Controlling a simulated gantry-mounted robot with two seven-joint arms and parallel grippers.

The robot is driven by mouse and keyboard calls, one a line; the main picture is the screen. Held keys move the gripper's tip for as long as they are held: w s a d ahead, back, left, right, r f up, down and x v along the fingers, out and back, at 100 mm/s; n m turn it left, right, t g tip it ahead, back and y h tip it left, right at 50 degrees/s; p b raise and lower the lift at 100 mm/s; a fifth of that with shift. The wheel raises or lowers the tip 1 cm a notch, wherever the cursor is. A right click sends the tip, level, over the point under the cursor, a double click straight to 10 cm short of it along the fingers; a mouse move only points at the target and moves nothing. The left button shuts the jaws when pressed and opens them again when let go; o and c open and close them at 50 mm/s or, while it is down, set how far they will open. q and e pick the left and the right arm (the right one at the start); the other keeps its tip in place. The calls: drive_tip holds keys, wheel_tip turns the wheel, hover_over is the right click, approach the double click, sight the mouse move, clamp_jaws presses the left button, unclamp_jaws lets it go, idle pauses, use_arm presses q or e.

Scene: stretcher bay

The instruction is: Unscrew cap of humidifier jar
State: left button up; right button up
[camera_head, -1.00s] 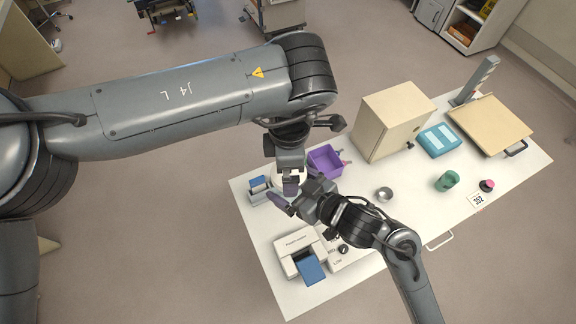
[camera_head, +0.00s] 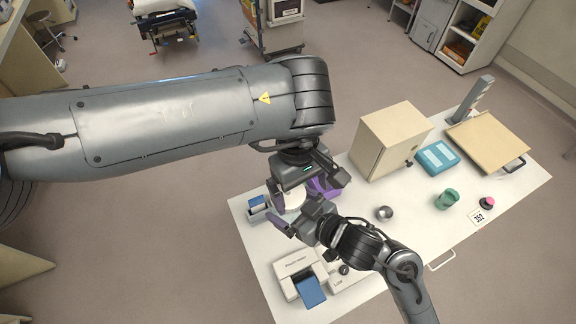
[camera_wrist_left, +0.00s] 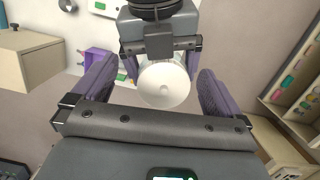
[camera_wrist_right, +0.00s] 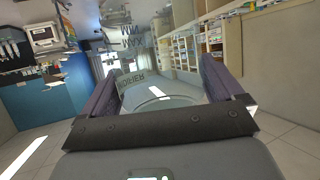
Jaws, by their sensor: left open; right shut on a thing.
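The humidifier jar is held upright over the left part of the white table. Its round white cap (camera_head: 293,199) shows between the fingers of my left gripper (camera_head: 291,196). In the left wrist view the cap (camera_wrist_left: 165,86) lies between the two spread purple fingers, with a gap visible on each side. My right gripper (camera_head: 293,219) is shut on the jar; in the right wrist view the clear-grey jar body (camera_wrist_right: 163,90), with upside-down lettering, sits between its fingers. The jar's body is mostly hidden in the head view. I cannot tell whether the cap is loose.
A purple bin (camera_head: 326,186) stands behind the grippers. A blue-and-grey device (camera_head: 257,205) is at the left edge, a white machine (camera_head: 296,272) in front. A beige cabinet (camera_head: 388,140), metal cup (camera_head: 384,213) and green cup (camera_head: 447,199) stand to the right.

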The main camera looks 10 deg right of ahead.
sight(288, 206)
use_arm(q)
drive_tip(key=shift+m+t+y, duration=0.4)
drive_tip(key=shift+m+t, duration=0.1)
drive_tip(key=shift+t, duration=0.1)
drive_tip(key=w+a+r, duration=0.2)
drive_tip(key=r, duration=0.1)
drive_tip(key=shift+w+a, duration=0.1)
drive_tip(key=shift+a, duration=0.05)
drive_tip(key=shift+w+r, duration=0.15)
drive_tip(key=shift+r, duration=0.05)
drive_tip(key=shift+f, duration=3.65)
drive_tip(key=c, duration=1)
drive_tip(key=n, duration=1)
drive_tip(key=shift+n, duration=0.3)
drive_tip(key=n, duration=0.3)
drive_tip(key=shift+a+r, duration=0.1)
